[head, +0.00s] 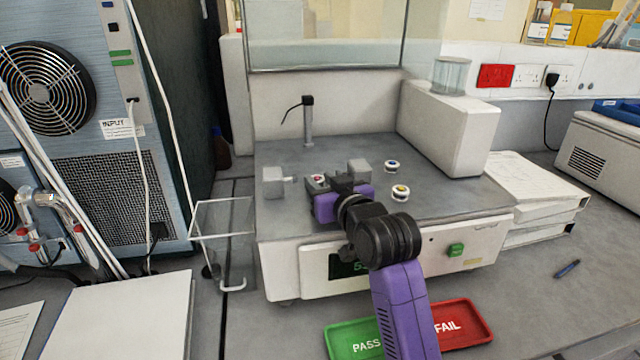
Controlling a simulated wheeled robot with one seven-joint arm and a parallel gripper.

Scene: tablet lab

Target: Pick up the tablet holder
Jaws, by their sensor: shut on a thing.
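My gripper (322,179), with its purple and black wrist, reaches over the grey deck of the white testing machine (290,272). It is shut on a small white tablet holder (318,178) with a red centre, at the left end of the gripper. The holder is between two grey blocks, one at the left (273,182) and one at the right (359,170). Its lower part and the fingertips are partly hidden, so I cannot tell whether it touches the deck. Two more round white holders stand to the right, one with a blue centre (391,166) and one with a yellow centre (401,192).
A green PASS tray (340,336) and a red FAIL tray (478,322) lie in front of the machine, partly behind my arm. A white housing (460,130) bounds the deck at the right. A thin post (308,125) stands at the back. The front-left deck is clear.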

